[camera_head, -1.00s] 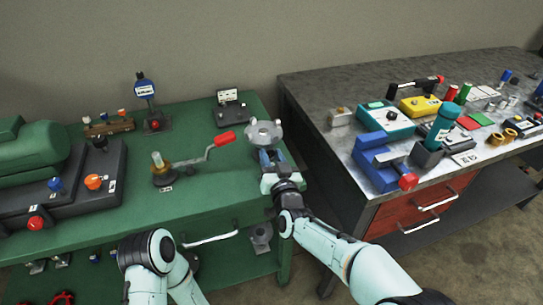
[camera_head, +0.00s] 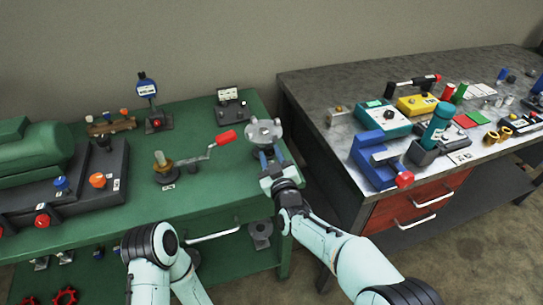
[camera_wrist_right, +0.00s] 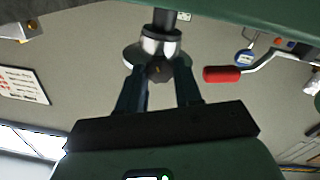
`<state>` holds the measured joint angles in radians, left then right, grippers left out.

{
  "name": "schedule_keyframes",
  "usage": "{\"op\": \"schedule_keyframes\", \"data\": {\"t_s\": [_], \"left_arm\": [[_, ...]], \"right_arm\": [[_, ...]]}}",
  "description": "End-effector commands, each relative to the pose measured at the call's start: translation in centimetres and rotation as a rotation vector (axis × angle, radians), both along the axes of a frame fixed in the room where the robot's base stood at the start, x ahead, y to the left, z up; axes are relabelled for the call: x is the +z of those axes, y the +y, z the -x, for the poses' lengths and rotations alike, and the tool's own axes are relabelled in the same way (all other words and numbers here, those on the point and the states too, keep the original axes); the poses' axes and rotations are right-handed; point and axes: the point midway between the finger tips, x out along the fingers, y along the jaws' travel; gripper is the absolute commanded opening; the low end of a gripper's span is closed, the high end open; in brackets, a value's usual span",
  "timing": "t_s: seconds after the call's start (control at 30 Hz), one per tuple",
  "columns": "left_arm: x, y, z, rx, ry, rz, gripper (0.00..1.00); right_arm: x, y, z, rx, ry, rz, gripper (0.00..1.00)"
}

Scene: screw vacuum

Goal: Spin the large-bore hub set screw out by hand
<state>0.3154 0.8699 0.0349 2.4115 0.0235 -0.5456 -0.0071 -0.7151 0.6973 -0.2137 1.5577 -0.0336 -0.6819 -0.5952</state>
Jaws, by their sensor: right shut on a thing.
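The grey metal hub (camera_head: 264,131) with lobes around its rim stands at the right end of the green bench. In the right wrist view the hub (camera_wrist_right: 160,42) shows as a silvery collar with a dark screw (camera_wrist_right: 159,70) facing me. My right gripper (camera_head: 268,158) reaches the hub from the front. In the wrist view its fingers (camera_wrist_right: 160,82) stand on both sides of the dark screw and are shut on it. The fingertips partly hide the contact. My left arm shows at the bottom, but its gripper is out of view.
A small stand with a card (camera_head: 229,104) is behind. The dark workbench (camera_head: 330,85) on the right holds a blue vise (camera_head: 374,160) and several small tools.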

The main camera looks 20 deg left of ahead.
Motion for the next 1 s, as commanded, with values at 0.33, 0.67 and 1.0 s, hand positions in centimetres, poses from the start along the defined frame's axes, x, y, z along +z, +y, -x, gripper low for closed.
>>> {"op": "schedule_keyframes", "data": {"t_s": [0.33,0.67,1.0], "left_arm": [[0.0,0.0,0.0,0.000,0.001,0.000,0.00],[0.0,0.0,0.0,0.000,0.001,0.000,0.00],[0.2,-0.1,0.3,-0.002,0.006,0.004,0.00]], "right_arm": [[0.1,0.0,0.0,0.000,-0.005,0.003,0.04],[0.1,0.0,0.0,0.001,-0.004,0.002,0.60],[0.1,-1.0,1.6,0.000,-0.003,0.003,0.60]]}}
